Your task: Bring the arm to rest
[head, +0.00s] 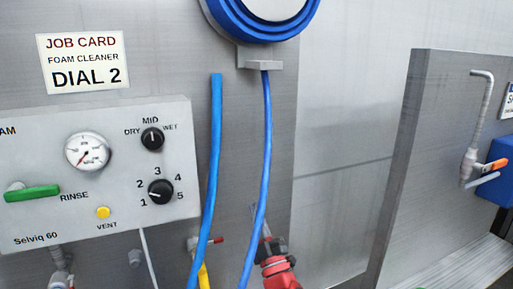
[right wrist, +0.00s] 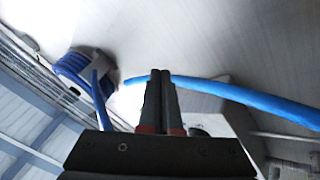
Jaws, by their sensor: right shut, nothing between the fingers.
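My right gripper (right wrist: 160,75) fills the middle of the right wrist view. Its two dark fingers are together, with nothing between them, and have red parts at their base. In the head view a small dark and red shape with thin grey tips at the bottom centre seems to be this gripper (head: 262,222). It is partly beside the blue hose (head: 264,140); whether they touch I cannot tell. My left gripper is in neither view.
A control panel (head: 110,222) with a gauge, two black knobs and a green handle is at left. A job card (head: 83,62) reading DIAL 2 hangs above. A blue hose reel (head: 262,28) is at the top. A steel partition (head: 425,150) stands at right; bare wall lies between.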

